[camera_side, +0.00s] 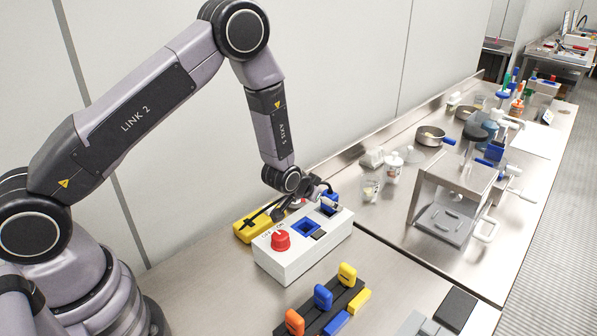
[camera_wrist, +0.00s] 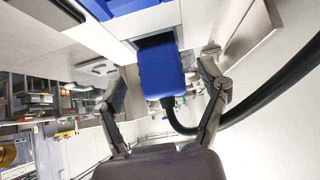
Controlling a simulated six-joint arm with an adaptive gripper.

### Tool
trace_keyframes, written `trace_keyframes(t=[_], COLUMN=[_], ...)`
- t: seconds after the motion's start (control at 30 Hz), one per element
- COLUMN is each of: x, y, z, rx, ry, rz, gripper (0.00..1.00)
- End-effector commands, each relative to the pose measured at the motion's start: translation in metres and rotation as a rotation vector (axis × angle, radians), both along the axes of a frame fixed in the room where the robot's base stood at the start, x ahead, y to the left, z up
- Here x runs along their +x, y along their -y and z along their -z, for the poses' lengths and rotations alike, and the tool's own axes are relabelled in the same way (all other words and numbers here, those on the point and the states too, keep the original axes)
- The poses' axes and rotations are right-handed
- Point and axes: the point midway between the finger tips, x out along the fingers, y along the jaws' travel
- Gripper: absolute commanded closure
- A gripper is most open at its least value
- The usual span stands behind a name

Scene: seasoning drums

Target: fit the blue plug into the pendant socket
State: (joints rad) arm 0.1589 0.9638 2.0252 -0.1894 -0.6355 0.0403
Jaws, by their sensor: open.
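The blue plug (camera_wrist: 162,72) shows in the wrist view between my two fingers, with a black cable curving off to the right. Its far end meets a dark square opening in a white surface; I cannot tell how deep it sits. My gripper (camera_wrist: 163,80) is open, with a gap on each side of the plug. In the side view my gripper (camera_side: 316,196) is low at the back of the white pendant box (camera_side: 283,264). A blue-framed socket (camera_side: 306,227) is on the box's top. My gripper partly hides the box's far end.
A red knob (camera_side: 281,240) stands up from the box. A yellow box (camera_side: 248,228) is close behind it. A dark rack (camera_side: 322,309) with coloured pieces is in front. A clear guarded device (camera_side: 445,210) stands to the right. The wall is close behind.

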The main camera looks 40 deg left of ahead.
Motion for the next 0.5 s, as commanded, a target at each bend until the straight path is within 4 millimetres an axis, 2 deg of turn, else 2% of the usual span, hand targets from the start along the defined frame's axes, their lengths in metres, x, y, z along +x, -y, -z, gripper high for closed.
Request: trace_keyframes(t=[0.13, 0.43, 0.5], x=[0.014, 0.018, 0.018], y=[-0.001, -0.001, -0.001], z=[0.015, 0.018, 0.018], rx=[0.000, 0.000, 0.000], ry=[-0.002, 0.000, 0.000], rz=[0.000, 0.000, 0.000], gripper=[0.26, 0.26, 0.35])
